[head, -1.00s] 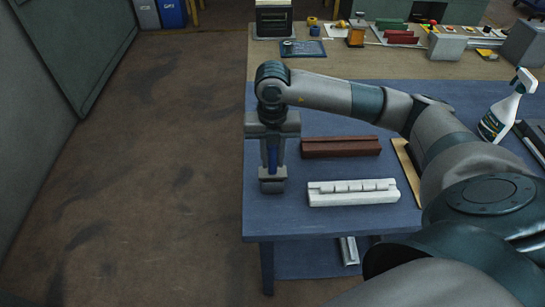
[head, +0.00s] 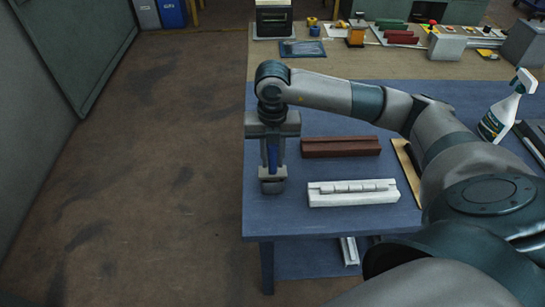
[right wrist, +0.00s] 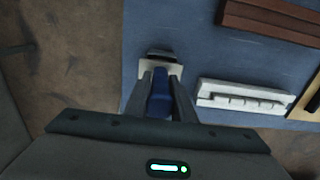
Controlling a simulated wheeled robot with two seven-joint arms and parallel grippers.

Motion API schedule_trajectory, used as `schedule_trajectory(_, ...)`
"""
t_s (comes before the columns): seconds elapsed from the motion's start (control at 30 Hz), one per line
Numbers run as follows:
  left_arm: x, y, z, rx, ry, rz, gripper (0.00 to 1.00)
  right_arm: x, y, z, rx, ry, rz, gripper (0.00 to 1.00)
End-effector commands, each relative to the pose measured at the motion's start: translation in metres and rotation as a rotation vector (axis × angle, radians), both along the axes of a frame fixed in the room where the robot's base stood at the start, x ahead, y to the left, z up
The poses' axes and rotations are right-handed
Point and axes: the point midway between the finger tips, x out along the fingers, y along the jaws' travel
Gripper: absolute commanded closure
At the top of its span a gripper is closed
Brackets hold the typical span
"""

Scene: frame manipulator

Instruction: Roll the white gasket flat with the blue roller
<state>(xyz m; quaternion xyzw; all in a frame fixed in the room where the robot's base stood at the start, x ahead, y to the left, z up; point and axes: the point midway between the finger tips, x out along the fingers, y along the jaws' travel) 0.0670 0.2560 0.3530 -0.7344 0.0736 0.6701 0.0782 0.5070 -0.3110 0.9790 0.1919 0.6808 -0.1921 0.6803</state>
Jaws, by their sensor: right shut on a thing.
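My right gripper (head: 272,172) points down near the left edge of the blue table, shut on the blue handle of the roller (head: 272,154). In the right wrist view the blue roller (right wrist: 160,98) sits between the two dark fingers. Its pale and dark head shows beyond the fingertips, low over the table or on it; I cannot tell which. A white bar (head: 352,198) lies to the right of the roller, apart from it. A segmented white strip, seemingly the gasket (head: 354,186), runs along its top. It also shows in the right wrist view (right wrist: 242,101). My left gripper is out of view.
A dark red bar (head: 341,146) lies behind the white one. A spray bottle (head: 506,106) stands at the right. My right arm crosses above the table. The table's left edge is close beside the roller. A tan bench with several items adjoins the back.

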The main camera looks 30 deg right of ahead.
Motion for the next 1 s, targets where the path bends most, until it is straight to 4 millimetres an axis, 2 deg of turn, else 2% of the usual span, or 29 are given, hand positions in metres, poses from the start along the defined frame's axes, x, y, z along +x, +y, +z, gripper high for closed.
schedule_trajectory(0.3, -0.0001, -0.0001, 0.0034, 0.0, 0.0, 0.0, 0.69, 0.0003, 0.0001, 0.0086, 0.0, -0.001, 0.0, 1.0)
schedule_trajectory(1.0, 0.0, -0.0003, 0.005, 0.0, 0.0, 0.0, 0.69, 0.0004, 0.0001, 0.0121, 0.0, -0.001, 0.0, 1.0)
